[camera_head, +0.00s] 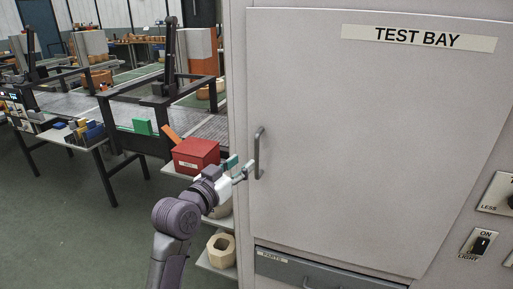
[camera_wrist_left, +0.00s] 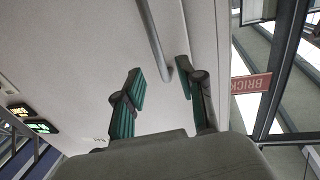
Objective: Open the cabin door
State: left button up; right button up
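The cabin door (camera_head: 375,130) is a large light grey panel labelled "TEST BAY" and looks closed. Its vertical grey bar handle (camera_head: 259,153) is at the door's left edge. My left gripper (camera_head: 245,168) is at the handle's lower part in the head view. In the left wrist view, the left gripper (camera_wrist_left: 163,87) has its two green-padded fingers apart. The lower end of the handle (camera_wrist_left: 155,40) shows between and just beyond the fingertips; I cannot tell whether they touch it. My right gripper is not in view.
A red box (camera_head: 196,154) sits on a shelf left of the cabinet, close behind my left arm. Below the door is a "PARTS" drawer (camera_head: 315,272). A light switch (camera_head: 481,243) is at the right. Green floor (camera_head: 70,210) is open at left.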

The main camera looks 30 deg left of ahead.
aim_at(256, 152)
pick_arm(q)
jog(key=w+p, duration=0.2)
jog(key=w, duration=0.6)
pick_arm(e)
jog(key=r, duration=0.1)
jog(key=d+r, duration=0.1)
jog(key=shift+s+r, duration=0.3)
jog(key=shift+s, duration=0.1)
pick_arm(q)
grip_shut()
